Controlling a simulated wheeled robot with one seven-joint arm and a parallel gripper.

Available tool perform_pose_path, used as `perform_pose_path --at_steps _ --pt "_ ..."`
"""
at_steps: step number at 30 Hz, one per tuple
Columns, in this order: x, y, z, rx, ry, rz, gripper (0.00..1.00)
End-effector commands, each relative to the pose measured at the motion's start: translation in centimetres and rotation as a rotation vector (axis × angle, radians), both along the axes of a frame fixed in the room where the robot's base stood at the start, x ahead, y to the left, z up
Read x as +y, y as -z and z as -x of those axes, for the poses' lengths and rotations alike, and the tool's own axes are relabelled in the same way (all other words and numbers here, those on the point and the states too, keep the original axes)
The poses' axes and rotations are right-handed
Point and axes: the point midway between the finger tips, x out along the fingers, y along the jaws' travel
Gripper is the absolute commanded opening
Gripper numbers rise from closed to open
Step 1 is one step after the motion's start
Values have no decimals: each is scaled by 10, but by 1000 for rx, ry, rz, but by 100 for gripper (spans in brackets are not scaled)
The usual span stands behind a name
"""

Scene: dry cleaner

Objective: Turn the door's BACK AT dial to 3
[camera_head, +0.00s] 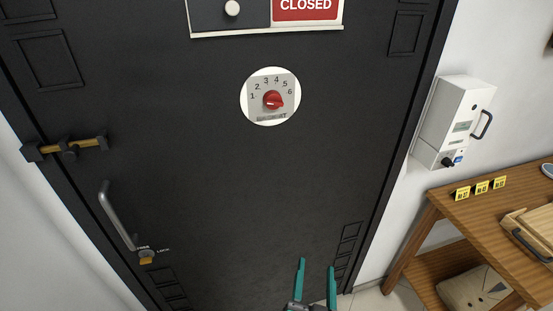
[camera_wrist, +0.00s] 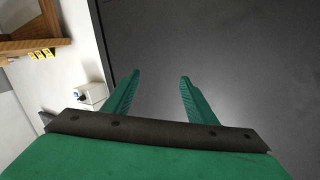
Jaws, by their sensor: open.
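The BACK AT dial is a red knob (camera_head: 273,100) on a grey square plate (camera_head: 284,82) inside a white disc (camera_head: 250,111) on the dark door (camera_head: 200,190). My gripper (camera_head: 317,265) has two green fingers, apart and empty, well below the dial in the head view. In the wrist view the fingers (camera_wrist: 160,76) point at bare dark door surface, and the dial is not seen there.
A CLOSED sign (camera_head: 306,10) hangs above the dial. A door handle (camera_head: 117,216), a lock knob (camera_head: 146,257) and a bolt (camera_head: 80,148) are at the left. A white wall box (camera_head: 452,122) and a wooden table (camera_head: 450,207) with yellow tags stand at the right.

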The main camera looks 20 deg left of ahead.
Motion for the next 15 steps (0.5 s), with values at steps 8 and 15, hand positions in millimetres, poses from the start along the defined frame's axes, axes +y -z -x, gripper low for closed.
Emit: perform_pose_path --at_steps 8,15 --pt "26 -86 -60 -56 -110 -23 52" --pt "50 -166 -88 -97 -217 -4 52"
